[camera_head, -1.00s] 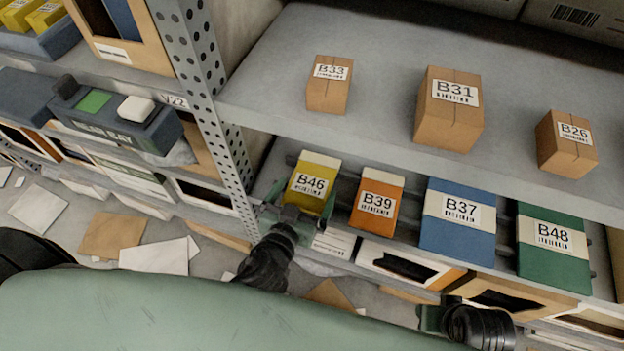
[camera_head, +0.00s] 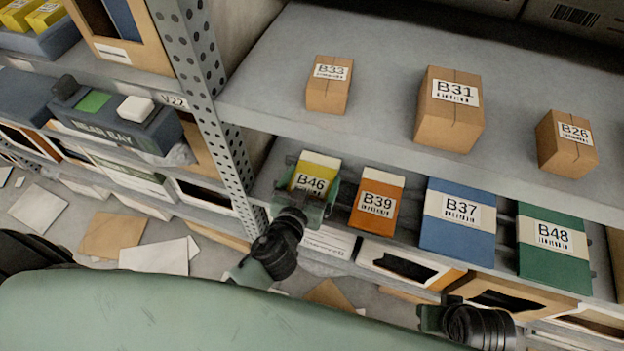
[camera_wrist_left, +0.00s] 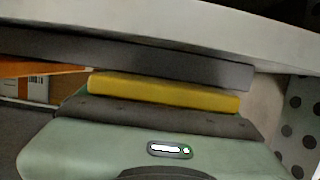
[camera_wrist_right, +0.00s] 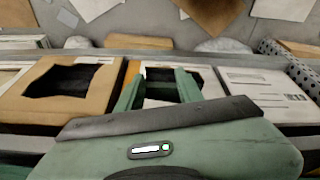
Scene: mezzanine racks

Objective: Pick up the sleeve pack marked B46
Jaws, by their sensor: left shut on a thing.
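The yellow sleeve pack marked B46 (camera_head: 318,170) has a white label and stands at the left end of the lower shelf row. My left gripper (camera_head: 312,190) is shut on it, with green fingers at its left and right sides and the wrist covering its lower front. In the left wrist view the yellow pack (camera_wrist_left: 165,93) shows as a band just beyond the gripper body; the fingertips are hidden there. My right gripper (camera_head: 430,318) is low at the right, away from the pack. In the right wrist view its fingers (camera_wrist_right: 160,85) stand apart and empty.
Orange B39 (camera_head: 380,182), blue B37 (camera_head: 458,238) and green B48 (camera_head: 552,268) stand to the right on the lower shelf. The upper shelf (camera_head: 390,60) overhangs behind, carrying several brown boxes. A perforated post (camera_head: 232,165) is close at the left.

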